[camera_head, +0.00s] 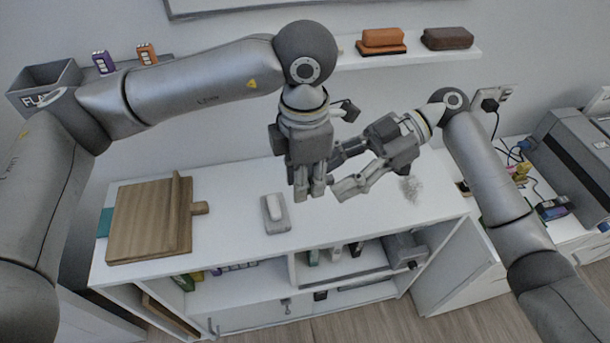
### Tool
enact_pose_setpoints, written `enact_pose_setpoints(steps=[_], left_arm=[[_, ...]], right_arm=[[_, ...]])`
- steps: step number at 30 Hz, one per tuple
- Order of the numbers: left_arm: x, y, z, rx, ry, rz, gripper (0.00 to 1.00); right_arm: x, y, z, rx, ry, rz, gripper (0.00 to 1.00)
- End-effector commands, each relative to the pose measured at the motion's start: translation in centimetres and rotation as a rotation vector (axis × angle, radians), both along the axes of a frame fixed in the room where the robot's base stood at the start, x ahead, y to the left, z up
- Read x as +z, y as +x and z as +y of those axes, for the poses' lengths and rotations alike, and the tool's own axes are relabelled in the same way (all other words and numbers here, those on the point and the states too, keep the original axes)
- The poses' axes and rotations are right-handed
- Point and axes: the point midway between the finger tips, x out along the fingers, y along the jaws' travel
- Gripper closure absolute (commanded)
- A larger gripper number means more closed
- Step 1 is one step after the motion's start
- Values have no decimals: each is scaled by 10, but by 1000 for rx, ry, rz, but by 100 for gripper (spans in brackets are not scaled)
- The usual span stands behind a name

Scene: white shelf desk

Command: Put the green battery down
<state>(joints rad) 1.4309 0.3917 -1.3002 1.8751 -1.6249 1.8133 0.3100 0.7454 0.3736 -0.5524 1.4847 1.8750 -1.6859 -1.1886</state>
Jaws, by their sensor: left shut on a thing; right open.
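My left gripper (309,191) points straight down above the middle of the white desk top. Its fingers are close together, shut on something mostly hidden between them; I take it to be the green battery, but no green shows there. My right gripper (341,172) is open, with its fingers spread toward the left, just right of the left gripper. I cannot tell whether the two grippers touch.
A wooden board (150,222) lies on the desk (235,185) at left, and a grey-white device (276,213) stands near the front middle. A printer (575,150) stands at right.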

Motion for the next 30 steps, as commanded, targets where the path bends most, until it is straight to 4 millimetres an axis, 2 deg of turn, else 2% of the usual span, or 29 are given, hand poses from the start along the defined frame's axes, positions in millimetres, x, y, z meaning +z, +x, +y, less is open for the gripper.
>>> enact_pose_setpoints(steps=[5, 15, 22, 26, 29, 30], left_arm=[[0, 0, 0, 0, 0, 0, 100], [0, 0, 0, 0, 0, 0, 100], [0, 0, 0, 0, 0, 0, 100], [0, 0, 0, 0, 0, 0, 100], [0, 0, 0, 0, 0, 0, 100], [0, 0, 0, 0, 0, 0, 100]], right_arm=[[9, 10, -18, -3, 0, -3, 51], [36, 40, -76, -2, 1, -2, 51], [44, 50, -96, -4, -3, 3, 51], [28, 55, -104, -51, -51, 65, 51], [-3, 61, -116, -143, -146, 186, 51], [-19, 64, -123, -193, -196, 249, 51]])
